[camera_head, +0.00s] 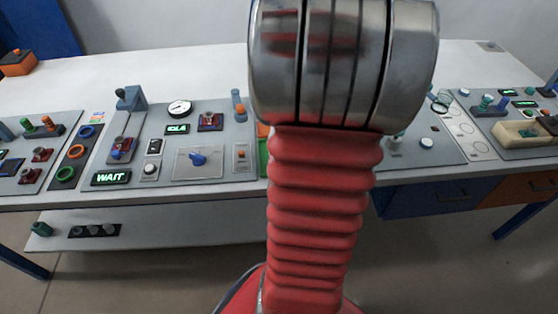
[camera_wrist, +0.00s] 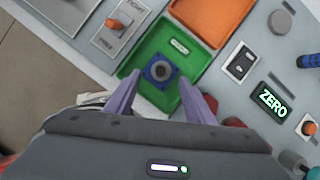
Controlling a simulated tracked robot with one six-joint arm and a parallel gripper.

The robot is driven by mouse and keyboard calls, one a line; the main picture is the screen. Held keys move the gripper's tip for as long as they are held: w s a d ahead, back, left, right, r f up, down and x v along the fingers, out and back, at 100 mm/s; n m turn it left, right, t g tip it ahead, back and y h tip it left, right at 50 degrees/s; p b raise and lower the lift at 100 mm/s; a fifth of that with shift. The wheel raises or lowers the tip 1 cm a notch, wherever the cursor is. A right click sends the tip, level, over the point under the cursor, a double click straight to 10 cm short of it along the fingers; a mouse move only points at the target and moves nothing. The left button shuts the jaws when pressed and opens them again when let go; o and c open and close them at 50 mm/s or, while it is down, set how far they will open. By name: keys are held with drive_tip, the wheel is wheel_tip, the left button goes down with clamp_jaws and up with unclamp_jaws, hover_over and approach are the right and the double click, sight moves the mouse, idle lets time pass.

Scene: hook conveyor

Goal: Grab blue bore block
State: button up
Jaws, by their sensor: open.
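The blue bore block (camera_wrist: 160,71) shows in the wrist view as a blue square piece with a round dark hole. It lies in a green tray (camera_wrist: 135,54). My gripper (camera_wrist: 159,98) is open. Its two purple fingers are on the near side of the block, one to the left and one to the right, with the block ahead between their lines. No contact with the block shows. In the head view my arm hides the block and my gripper, and only a sliver of the green tray (camera_head: 263,158) shows.
An orange tray (camera_wrist: 211,20) adjoins the green one. An orange toggle switch (camera_wrist: 116,24) is at left; a rocker switch (camera_wrist: 240,64) and a ZERO display (camera_wrist: 270,101) are at right. The panel's front edge drops to the floor at left. A blue drawer (camera_head: 432,200) hangs below the table.

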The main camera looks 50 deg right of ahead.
drive_tip(key=shift+x, duration=2.25)
drive_tip(key=shift+d, duration=0.1)
drive_tip(key=shift+c, duration=0.4)
clamp_jaws()
